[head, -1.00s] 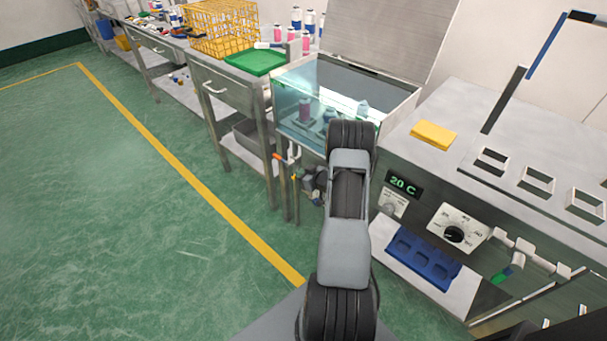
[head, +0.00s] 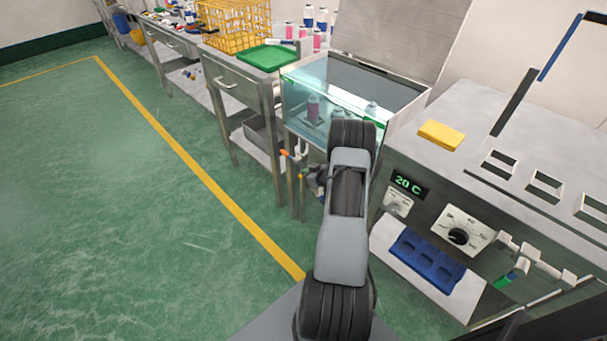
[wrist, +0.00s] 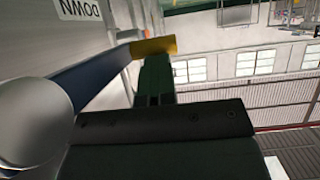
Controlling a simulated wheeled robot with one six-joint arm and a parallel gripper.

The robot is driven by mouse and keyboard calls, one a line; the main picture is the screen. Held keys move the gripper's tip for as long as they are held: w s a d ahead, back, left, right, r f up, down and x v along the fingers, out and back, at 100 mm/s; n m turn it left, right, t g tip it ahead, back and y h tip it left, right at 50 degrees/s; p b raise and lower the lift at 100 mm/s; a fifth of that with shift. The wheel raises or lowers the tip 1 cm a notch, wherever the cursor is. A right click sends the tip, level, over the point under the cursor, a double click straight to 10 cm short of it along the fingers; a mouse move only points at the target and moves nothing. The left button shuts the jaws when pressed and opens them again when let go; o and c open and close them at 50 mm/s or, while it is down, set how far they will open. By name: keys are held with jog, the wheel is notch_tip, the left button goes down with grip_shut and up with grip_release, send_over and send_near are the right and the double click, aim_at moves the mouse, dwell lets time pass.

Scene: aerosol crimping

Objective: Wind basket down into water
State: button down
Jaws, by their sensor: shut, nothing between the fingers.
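The glass-fronted water tank (head: 303,95) stands ahead with its lid raised. Several cans (head: 313,106) show inside it; I cannot make out the basket around them. In the wrist view a blue bar (wrist: 95,72) with a yellow end (wrist: 153,46) runs from near a large pale round part (wrist: 35,122). The head view hides my gripper behind my arm.
A steel bench with a green tray (head: 268,57) and a yellow wire crate (head: 232,25) stands left of the tank. The green floor at left is clear.

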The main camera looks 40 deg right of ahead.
jog(key=shift+w+r, duration=0.1)
jog(key=shift+r, duration=0.1)
jog(key=s+r+p, duration=0.4)
jog(key=s+r, duration=0.4)
jog(key=s, duration=0.1)
jog(key=shift+s+d+r, duration=0.25)
jog(key=shift+s+d, duration=0.15)
jog(key=shift+d, duration=0.05)
